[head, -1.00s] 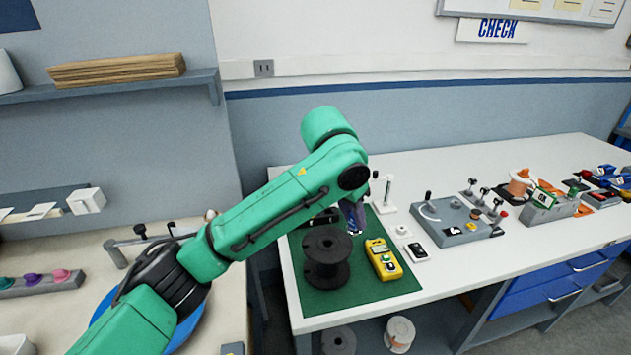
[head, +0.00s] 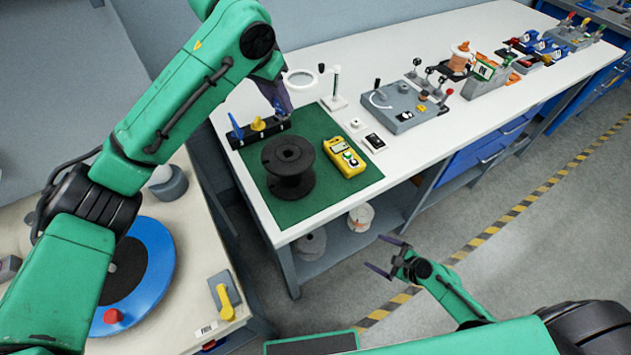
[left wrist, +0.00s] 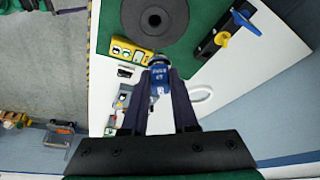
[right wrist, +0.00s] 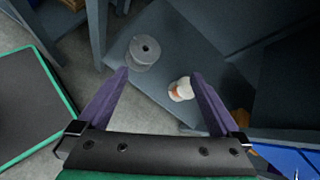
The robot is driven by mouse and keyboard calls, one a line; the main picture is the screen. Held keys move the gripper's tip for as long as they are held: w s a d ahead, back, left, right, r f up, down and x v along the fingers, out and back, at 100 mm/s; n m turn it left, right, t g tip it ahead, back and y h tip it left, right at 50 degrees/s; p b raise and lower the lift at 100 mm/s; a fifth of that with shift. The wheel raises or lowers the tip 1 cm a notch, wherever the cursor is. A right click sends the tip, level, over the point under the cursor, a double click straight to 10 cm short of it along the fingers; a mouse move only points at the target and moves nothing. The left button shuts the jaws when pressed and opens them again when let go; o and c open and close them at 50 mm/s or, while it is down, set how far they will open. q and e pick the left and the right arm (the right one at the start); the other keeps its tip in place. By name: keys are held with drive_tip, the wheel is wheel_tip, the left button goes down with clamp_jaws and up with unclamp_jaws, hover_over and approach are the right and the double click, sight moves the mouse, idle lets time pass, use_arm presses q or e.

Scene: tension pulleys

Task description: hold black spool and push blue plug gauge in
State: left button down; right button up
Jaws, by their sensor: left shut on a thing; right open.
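The black spool (head: 289,181) stands upright on the green mat (head: 222,152); part of it shows at the top of the left wrist view (left wrist: 190,22), with its centre hole facing up. My left gripper (left wrist: 160,72) is shut on a blue plug gauge (left wrist: 160,85) with white lettering on its body. It hangs over the bench behind the spool, apart from it; in the head view the gauge is mostly hidden by the fingers. My right gripper (head: 386,256) is open and empty in front of the bench, over the floor; its spread fingers also show in the right wrist view (right wrist: 160,95).
A black rack (head: 275,127) with a blue and a yellow handled piece stands behind the spool. A yellow meter (head: 344,158) lies to its right. A ring magnifier (head: 302,79) stands at the back. Other spools (right wrist: 145,50) lie on the shelf below.

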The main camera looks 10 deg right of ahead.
drive_tip(key=w+a+r+m+t+y, duration=0.15)
drive_tip(key=a+r+m+y, duration=0.25)
drive_tip(key=a+r+m, duration=0.45)
drive_tip(key=m+t+y, duration=0.2)
drive_tip(key=t, duration=0.1)
approach(295, 168)
wheel_tip(295, 168, down, 3)
drive_tip(key=a, duration=0.1)
drive_tip(key=w+n, duration=0.1)
drive_tip(key=w+f+n, duration=0.1)
drive_tip(key=w+n, duration=0.1)
drive_tip(key=w+n+t, duration=0.1)
drive_tip(key=n, duration=0.1)
drive_tip(key=shift+w+a+f, duration=0.2)
drive_tip(key=shift+a, duration=0.2)
drive_tip(key=shift+w+a+r+n+t+h, duration=0.1)
drive_tip(key=shift+w+a+n+t+h, duration=0.2)
drive_tip(key=shift+w+n, duration=0.15)
drive_tip(key=x, duration=0.7)
drive_tip(key=shift+s, duration=0.2)
drive_tip(key=c, duration=1.5)
